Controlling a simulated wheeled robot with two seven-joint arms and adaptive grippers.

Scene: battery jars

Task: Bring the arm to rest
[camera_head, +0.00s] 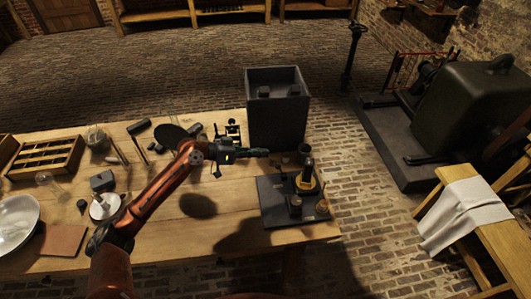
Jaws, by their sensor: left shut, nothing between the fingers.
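My left arm comes in from the lower left and reaches over the wooden table (170,228). Its gripper (262,153) is shut and empty, held above the table's right part. It points right, in front of the tall dark open box (277,118) as seen from here. A dark square board (274,217) lies on the table's right end, to the lower right of the gripper. On it stand a dark upright piece with a yellow ring (307,180) and small round pieces (295,205). My right gripper does not show.
A slotted wooden tray (45,158), a glass jar (97,138), a white dish (16,220) and small tools fill the table's left side. A large dark machine (470,110) stands at the right. A bench with a white cloth (465,215) is at the lower right.

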